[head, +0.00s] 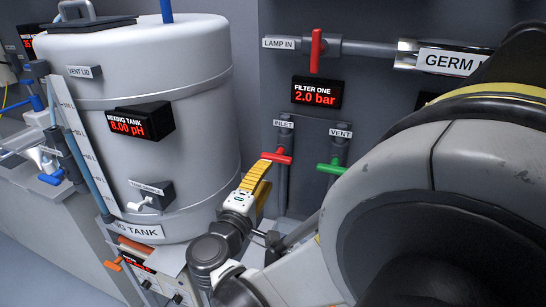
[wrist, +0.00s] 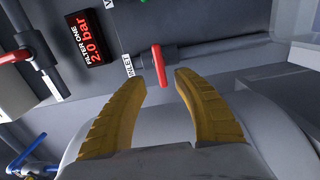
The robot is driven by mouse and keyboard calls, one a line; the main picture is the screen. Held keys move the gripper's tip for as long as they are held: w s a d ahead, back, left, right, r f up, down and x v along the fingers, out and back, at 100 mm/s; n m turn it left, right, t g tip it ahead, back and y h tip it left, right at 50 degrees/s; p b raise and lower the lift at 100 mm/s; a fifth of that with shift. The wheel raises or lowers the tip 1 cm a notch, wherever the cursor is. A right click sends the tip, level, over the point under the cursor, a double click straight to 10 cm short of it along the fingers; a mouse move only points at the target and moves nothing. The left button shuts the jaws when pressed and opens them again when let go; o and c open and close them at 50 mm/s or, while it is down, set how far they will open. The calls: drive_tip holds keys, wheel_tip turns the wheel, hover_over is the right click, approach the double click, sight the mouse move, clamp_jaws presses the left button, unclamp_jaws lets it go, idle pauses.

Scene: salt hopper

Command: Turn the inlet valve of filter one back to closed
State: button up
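The filter one inlet valve has a red handle (head: 277,157), lying crosswise to its vertical pipe below the INLET label (head: 283,124) in the head view. In the wrist view the red handle (wrist: 160,65) points between the fingertips. My gripper (head: 265,162), with yellow fingers, is close at the handle's left end in the head view. The wrist view shows my gripper (wrist: 159,78) open, one finger on each side of the handle's end, with gaps visible. Whether either finger touches the handle cannot be told.
The green vent handle (head: 332,168) is just right of the inlet. The filter one display (head: 317,93) reads 2.0 bar. A red lamp-in handle (head: 317,50) stands upright above. The large mixing tank (head: 200,95) is close on the left. My arm hides the lower right.

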drive_tip(key=shift+v, duration=1.85)
drive_tip(key=s+d+f+m+g, duration=0.1)
drive_tip(key=d+m+g, duration=0.15)
drive_tip(key=d, duration=0.35)
drive_tip(key=s+d+f+m+g+y, duration=0.1)
drive_tip(key=s+d+f+m+g, duration=0.15)
drive_tip(key=d, duration=0.45)
drive_tip(key=d+m+g, duration=0.1)
drive_tip(key=d+g, duration=0.2)
drive_tip(key=d, duration=0.3)
drive_tip(key=s+d+f+m+g+y, duration=0.1)
drive_tip(key=s+m+y, duration=0.4)
drive_tip(key=s, duration=0.7)
drive_tip(key=d+f+m, duration=0.1)
drive_tip(key=d+m, duration=0.1)
drive_tip(key=shift+s+m+g, duration=0.3)
drive_tip(key=shift+m+g, duration=0.1)
drive_tip(key=shift+d, duration=0.15)
